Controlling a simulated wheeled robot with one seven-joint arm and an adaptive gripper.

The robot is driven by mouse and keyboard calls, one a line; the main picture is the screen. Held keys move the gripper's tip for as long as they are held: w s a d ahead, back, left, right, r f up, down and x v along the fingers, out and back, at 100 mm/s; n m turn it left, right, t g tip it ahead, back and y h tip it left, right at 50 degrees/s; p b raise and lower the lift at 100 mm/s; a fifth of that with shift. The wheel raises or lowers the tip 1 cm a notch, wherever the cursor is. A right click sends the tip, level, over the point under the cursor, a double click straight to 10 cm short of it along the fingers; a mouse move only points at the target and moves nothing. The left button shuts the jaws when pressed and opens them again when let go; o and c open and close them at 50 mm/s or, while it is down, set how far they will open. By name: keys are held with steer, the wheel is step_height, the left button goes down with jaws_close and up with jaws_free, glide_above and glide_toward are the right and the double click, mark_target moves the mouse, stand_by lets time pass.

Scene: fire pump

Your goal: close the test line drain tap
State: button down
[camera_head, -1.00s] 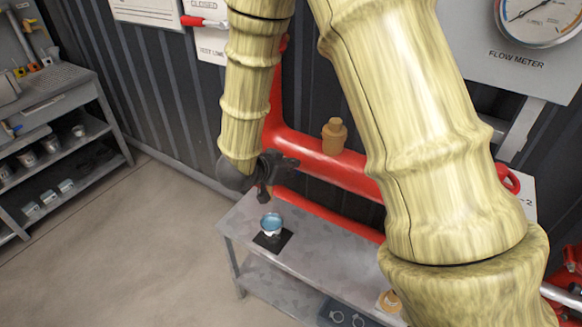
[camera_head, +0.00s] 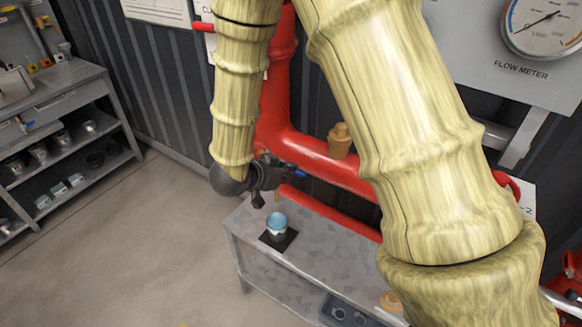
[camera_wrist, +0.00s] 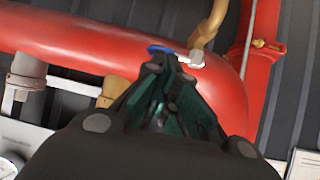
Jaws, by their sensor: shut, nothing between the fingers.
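The drain tap shows in the wrist view as a brass body (camera_wrist: 209,27) with a silver nut and a blue lever (camera_wrist: 165,48), against the thick red pipe. In the head view the blue lever (camera_head: 295,174) sticks out to the right of my gripper (camera_head: 272,171), below the red pipe, with most of the tap hidden. In the wrist view my gripper (camera_wrist: 165,78) is shut and empty, its fingers close to the lever. I cannot tell whether they touch it. A cup with a blue top (camera_head: 276,224) stands on a dark mat below.
The red pipe (camera_head: 318,155) runs behind my gripper and carries a brass fitting (camera_head: 340,142). A grey metal bench (camera_head: 247,228) stands below. A flow meter gauge (camera_head: 540,22) is at the upper right. Shelves (camera_head: 75,95) stand at the left; the floor between is open.

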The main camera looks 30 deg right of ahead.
steer(key=s+b+v, duration=0.1)
steer(key=v, duration=1)
steer(key=s+d+f+n+t+y, duration=0.1)
steer(key=s+f+n+y, duration=0.25)
steer(key=f, duration=0.95)
steer(key=s+f+n+y, duration=0.2)
steer(key=f+n, duration=0.3)
steer(key=f, duration=0.8)
steer(key=s+f+n+g+y, duration=0.2)
steer(key=s+f, duration=0.4)
steer(key=s, duration=0.5)
steer(key=s+f+n+g+y, duration=0.3)
steer(key=s+f, duration=0.4)
steer(key=s, duration=0.3)
steer(key=shift+s+a, duration=0.35)
steer(key=shift+a, duration=0.1)
